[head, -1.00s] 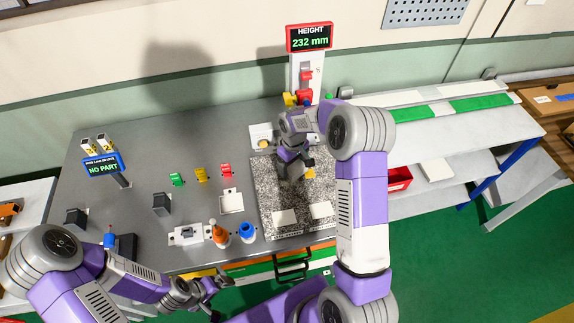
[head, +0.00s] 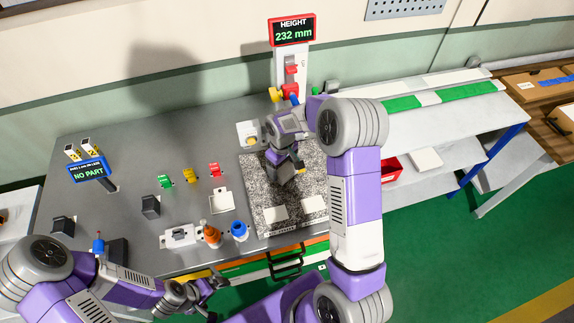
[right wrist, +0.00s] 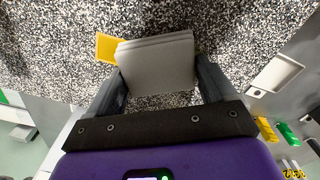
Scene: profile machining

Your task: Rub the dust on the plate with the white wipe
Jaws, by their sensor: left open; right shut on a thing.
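The speckled plate (head: 255,195) lies at the right end of the grey bench; dust cannot be told from its speckle. My right gripper (head: 288,172) is low over the plate. In the right wrist view my right gripper (right wrist: 158,85) is shut on a pale, layered block, which looks like the folded white wipe (right wrist: 157,62). The speckled plate (right wrist: 215,30) lies beneath it; whether they touch cannot be told. A small yellow piece (right wrist: 107,47) shows beside the wipe. My left gripper (head: 213,290) is open and empty in front of the bench's front edge.
Two white pads (head: 275,214) lie along the plate's front. A height gauge (head: 291,70) reading 232 mm stands behind it. An orange bottle (head: 211,236) and a blue one (head: 239,231) stand left of the plate. The bench middle (head: 120,200) has free room.

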